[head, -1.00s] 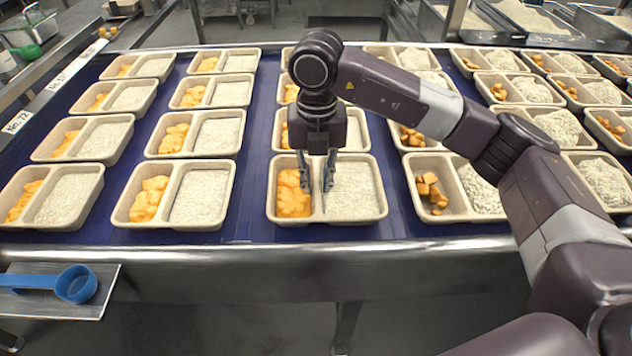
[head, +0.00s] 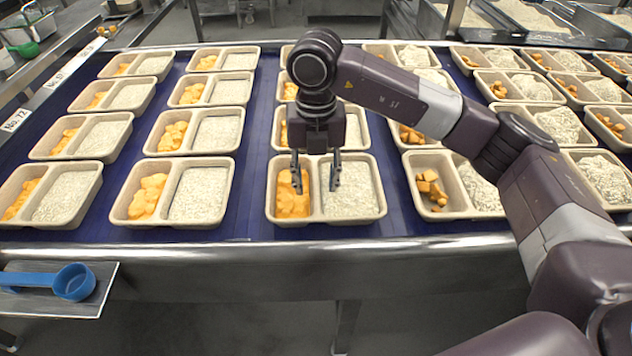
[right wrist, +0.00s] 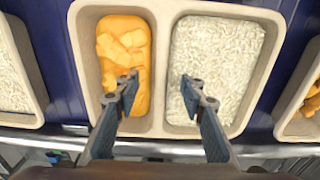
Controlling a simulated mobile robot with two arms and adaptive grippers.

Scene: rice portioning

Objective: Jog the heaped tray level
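The front middle tray (head: 318,218) is beige with two compartments. Its left one holds orange chunks (head: 292,200), its right one white rice (head: 350,192) that lies fairly level. My right gripper (head: 316,188) is open and empty over this tray. In the right wrist view, the gripper (right wrist: 160,90) has one fingertip on each side of the tray's divider (right wrist: 158,122), one over the orange chunks and one over the rice. I cannot tell whether the tips touch anything. My left gripper is not in view.
Rows of similar trays fill the blue belt (head: 248,200). Trays on the left hold level rice; trays on the right, like this one (head: 447,210), hold heaped rice. A steel rail (head: 250,252) runs along the front. A blue scoop (head: 72,282) lies on a shelf at front left.

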